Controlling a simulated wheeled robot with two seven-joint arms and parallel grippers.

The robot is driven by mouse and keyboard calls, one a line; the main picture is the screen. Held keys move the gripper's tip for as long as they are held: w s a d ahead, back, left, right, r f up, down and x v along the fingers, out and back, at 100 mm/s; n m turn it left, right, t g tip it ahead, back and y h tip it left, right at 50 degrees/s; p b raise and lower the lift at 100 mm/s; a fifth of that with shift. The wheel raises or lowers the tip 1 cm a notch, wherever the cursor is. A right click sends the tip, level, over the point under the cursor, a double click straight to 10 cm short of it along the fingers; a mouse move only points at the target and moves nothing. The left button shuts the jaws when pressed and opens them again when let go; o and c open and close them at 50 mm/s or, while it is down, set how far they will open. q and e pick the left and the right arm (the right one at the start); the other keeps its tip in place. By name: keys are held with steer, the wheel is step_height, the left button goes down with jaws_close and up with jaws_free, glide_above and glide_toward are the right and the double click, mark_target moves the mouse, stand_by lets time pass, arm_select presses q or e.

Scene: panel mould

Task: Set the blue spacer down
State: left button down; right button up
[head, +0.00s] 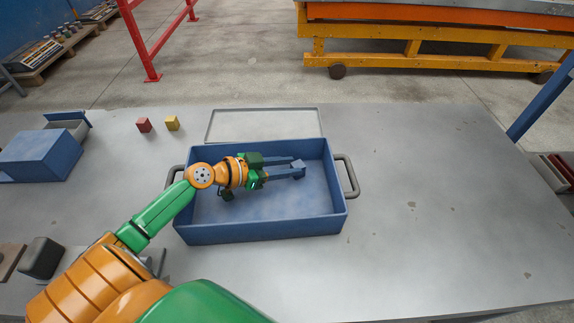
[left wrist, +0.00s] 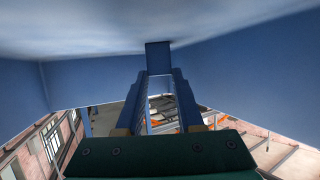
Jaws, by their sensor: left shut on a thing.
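The blue spacer (head: 298,164) is a small block between the fingertips of my left gripper (head: 293,170). The gripper is shut on it, inside a blue open-topped box (head: 270,229) with a dark handle at each end. In the left wrist view, the spacer (left wrist: 158,57) sits at the far ends of the two blue fingers (left wrist: 158,85), close to the box's pale floor. I cannot tell whether the spacer touches the floor. My right gripper is not in view.
A flat grey tray (head: 265,125) lies behind the box. A red cube (head: 144,125) and a yellow cube (head: 172,123) stand back left. A blue block-shaped box (head: 40,157) is at the far left. The grey table (head: 430,200) is clear on the right.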

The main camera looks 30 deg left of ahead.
arm_select(q)
steer(key=c, duration=0.5)
jaws_free()
steer(key=shift+c, duration=0.2)
steer(key=shift+r, duration=0.1)
steer(key=v, duration=0.7)
steer(key=shift+s+a+r+b, duration=0.1)
steer(key=shift+s+r+b, duration=0.1)
steer(key=shift+b, duration=0.15)
